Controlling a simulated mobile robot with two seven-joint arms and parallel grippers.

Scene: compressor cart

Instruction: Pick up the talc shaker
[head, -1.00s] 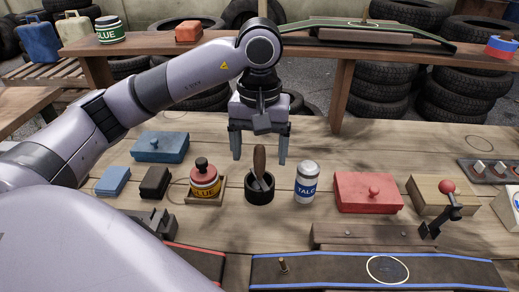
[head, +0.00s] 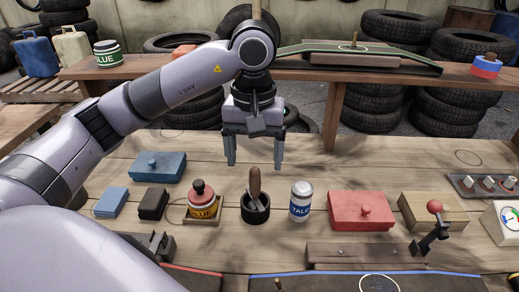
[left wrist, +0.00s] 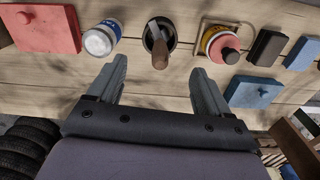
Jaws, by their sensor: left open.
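The talc shaker (head: 301,201) is a white cylinder with a blue label and a pale grey top. It stands upright on the wooden table, between a black cup and a red box. In the left wrist view the talc shaker (left wrist: 101,38) shows near the top, beyond one fingertip. My left gripper (head: 254,166) is open and empty, pointing down above the table, behind the black cup and to the left of the shaker. Its two fingers also show apart in the left wrist view (left wrist: 160,75). My right gripper is not in view.
A black cup (head: 247,212) holding a wooden-handled tool stands just left of the shaker. A red box (head: 345,214) is to its right, a glue pot (head: 202,208) further left. A raised shelf (head: 300,75) runs behind. Bare table lies behind the shaker.

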